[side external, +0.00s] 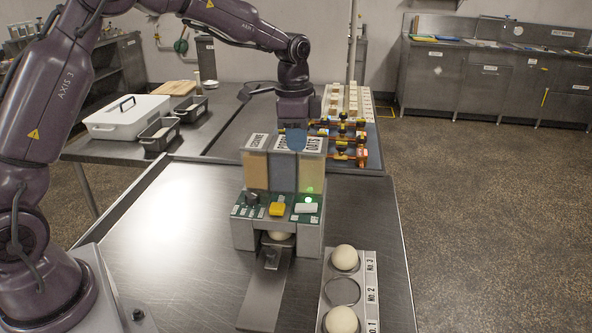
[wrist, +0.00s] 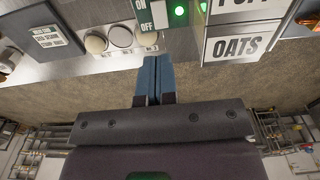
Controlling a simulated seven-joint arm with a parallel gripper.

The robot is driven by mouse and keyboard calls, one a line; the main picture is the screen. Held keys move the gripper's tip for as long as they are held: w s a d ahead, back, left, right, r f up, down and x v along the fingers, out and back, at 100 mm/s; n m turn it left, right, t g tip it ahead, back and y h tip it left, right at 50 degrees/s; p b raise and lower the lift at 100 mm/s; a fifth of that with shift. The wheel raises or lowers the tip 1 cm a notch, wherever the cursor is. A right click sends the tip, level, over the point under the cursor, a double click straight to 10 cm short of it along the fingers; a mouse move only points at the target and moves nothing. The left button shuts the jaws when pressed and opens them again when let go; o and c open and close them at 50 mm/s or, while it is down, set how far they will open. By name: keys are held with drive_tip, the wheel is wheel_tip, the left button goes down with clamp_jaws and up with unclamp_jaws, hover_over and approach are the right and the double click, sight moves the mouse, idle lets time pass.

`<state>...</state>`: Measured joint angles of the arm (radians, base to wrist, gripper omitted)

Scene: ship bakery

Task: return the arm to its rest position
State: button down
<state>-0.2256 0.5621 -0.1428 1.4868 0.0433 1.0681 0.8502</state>
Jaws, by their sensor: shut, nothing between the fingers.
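My gripper (side external: 296,140) is in the side external view, just above the hoppers of a grey dispenser (side external: 243,237). In the wrist view its blue fingers (wrist: 152,82) are together with nothing between them. The arm reaches over from the left and bends down at the wrist. The hoppers hide part of the space around the fingertips, so I cannot tell whether they touch anything.
The dispenser has a lit green lamp (side external: 308,190) and a hopper marked OATS (side external: 312,165). A ball rack (side external: 358,293) stands at front right, its No. 2 place empty. Copper-coloured pipework (side external: 345,142) stands behind. The metal table (side external: 170,240) is clear at left.

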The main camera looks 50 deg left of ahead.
drive_tip(key=s+d+r+n+t, duration=0.1)
drive_tip(key=s+r+n, duration=0.2)
drive_tip(key=s, duration=0.6)
drive_tip(key=s+d+r+n+t, duration=0.2)
drive_tip(key=s+r+n, duration=0.1)
drive_tip(key=s, duration=0.6)
drive_tip(key=s+d+r+n+t, duration=0.2)
drive_tip(key=s+r, duration=0.2)
drive_tip(key=s, duration=0.4)
drive_tip(key=shift+s+r+n, duration=0.25)
drive_tip(key=shift+s+n, duration=0.15)
